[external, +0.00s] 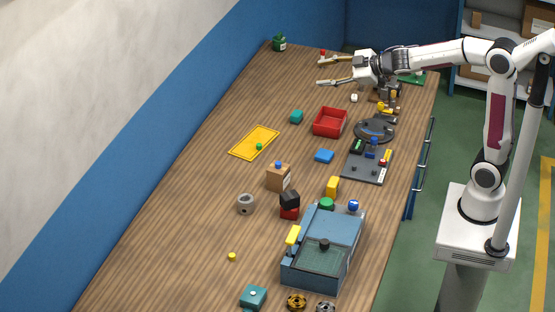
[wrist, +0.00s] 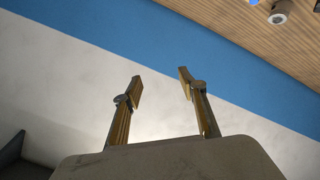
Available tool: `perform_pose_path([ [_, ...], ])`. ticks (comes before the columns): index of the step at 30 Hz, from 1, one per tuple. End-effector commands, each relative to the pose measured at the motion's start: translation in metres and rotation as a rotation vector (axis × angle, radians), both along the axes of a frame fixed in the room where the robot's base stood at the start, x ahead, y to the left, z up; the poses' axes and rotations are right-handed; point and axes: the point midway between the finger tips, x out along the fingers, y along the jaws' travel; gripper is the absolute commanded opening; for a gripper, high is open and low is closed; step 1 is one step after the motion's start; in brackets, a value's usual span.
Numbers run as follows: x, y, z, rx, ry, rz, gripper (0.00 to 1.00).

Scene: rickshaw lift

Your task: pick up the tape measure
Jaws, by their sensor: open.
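My gripper (external: 321,72) is open and empty above the far end of the wooden bench in the external view, its two fingers pointing left. In the wrist view my gripper (wrist: 159,77) shows both fingers well apart, with only the blue and white wall behind them. I cannot clearly pick out the tape measure. A boxy teal object with a pale round spot (external: 253,297) at the near end of the bench could be it, but it is too small to be sure. My gripper is far from that object.
The bench (external: 190,225) holds a red tray (external: 330,122), a yellow mat (external: 254,142), a blue-grey case (external: 330,240), a brown box (external: 279,177) and a grey ring (external: 246,204). A dark fixture board (external: 367,168) lies near the right edge. The left side is mostly clear.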

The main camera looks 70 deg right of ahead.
Motion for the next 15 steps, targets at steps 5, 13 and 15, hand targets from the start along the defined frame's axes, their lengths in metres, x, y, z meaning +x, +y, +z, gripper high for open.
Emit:
perform_pose_path([
  [5, 0.034, 0.010, -0.016, -0.026, -0.017, 0.130, 0.42],
  [13, 0.067, 0.032, -0.052, -0.032, -0.015, 0.346, 0.42],
  [15, 0.072, 0.039, -0.065, -0.026, -0.008, 0.406, 0.42],
])
